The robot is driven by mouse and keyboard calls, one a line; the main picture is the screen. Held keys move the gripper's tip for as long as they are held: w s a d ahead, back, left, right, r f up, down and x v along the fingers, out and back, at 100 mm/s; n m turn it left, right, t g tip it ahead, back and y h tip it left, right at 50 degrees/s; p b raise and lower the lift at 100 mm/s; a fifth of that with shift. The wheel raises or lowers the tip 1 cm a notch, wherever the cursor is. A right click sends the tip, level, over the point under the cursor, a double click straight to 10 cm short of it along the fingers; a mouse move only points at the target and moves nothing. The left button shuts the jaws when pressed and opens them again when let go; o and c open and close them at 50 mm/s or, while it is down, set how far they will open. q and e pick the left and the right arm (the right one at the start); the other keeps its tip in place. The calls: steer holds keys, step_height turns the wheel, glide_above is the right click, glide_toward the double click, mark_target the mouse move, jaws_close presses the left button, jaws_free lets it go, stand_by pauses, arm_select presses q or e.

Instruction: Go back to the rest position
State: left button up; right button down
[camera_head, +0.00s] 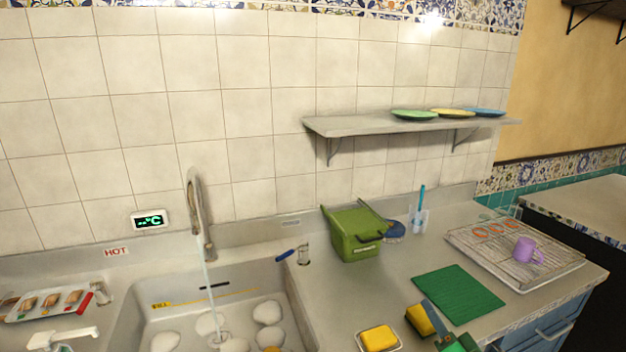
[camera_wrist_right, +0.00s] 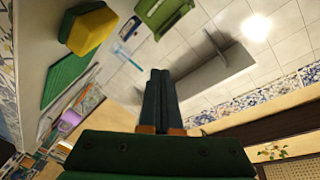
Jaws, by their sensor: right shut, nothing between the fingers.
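My right gripper (camera_head: 428,306) is low in the head view, right of centre, near the counter's front. In the right wrist view its two dark fingers (camera_wrist_right: 161,75) are pressed together with nothing between them. A yellow and green sponge (camera_head: 419,320) shows just left of the gripper in the head view. The sponge is also at the upper left of the wrist view (camera_wrist_right: 88,30), apart from the fingers. My left gripper is not in view.
A sink (camera_head: 185,284) with running water and several pale dishes is at left. A green bin (camera_head: 354,236), green mat (camera_head: 458,293), yellow block on a dish (camera_head: 379,339) and drying rack (camera_head: 492,262) with a purple mug (camera_head: 526,251) occupy the counter. A wall shelf (camera_head: 372,125) holds plates.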

steer(key=s+d+r+n+t+h, duration=0.1)
steer(key=d+r+n+t+h, duration=0.15)
steer(key=d+r, duration=1.1)
steer(key=s+d+f+n+g+h, duration=0.1)
steer(key=d+f+n+g+h, duration=0.3)
steer(key=n, duration=1)
steer(key=s+a+f+m+g+y, duration=0.15)
steer(key=s+f, duration=0.25)
steer(key=f, duration=0.7)
steer(key=s+a+f+m+g, duration=0.1)
steer(key=s+a+f+g, duration=0.3)
steer(key=f, duration=0.7)
steer(key=s+d+f+m+g, duration=0.15)
steer(key=s+f, duration=0.35)
steer(key=f, duration=0.6)
steer(key=s+a+f+g+y, duration=0.1)
steer(key=s+a+f, duration=0.4)
steer(key=s, duration=0.5)
steer(key=s+a+f+g+y, duration=0.1)
steer(key=s+a+f+g, duration=0.3)
steer(key=s+a+f, duration=0.2)
steer(key=s+a+f+m+g+y, duration=0.1)
steer(key=s+a+f+g, duration=0.2)
steer(key=s, duration=1.1)
steer(key=a+f, duration=0.3)
steer(key=a, duration=0.2)
steer(key=shift+s+a+f, duration=0.15)
steer(key=shift+s+a, duration=0.25)
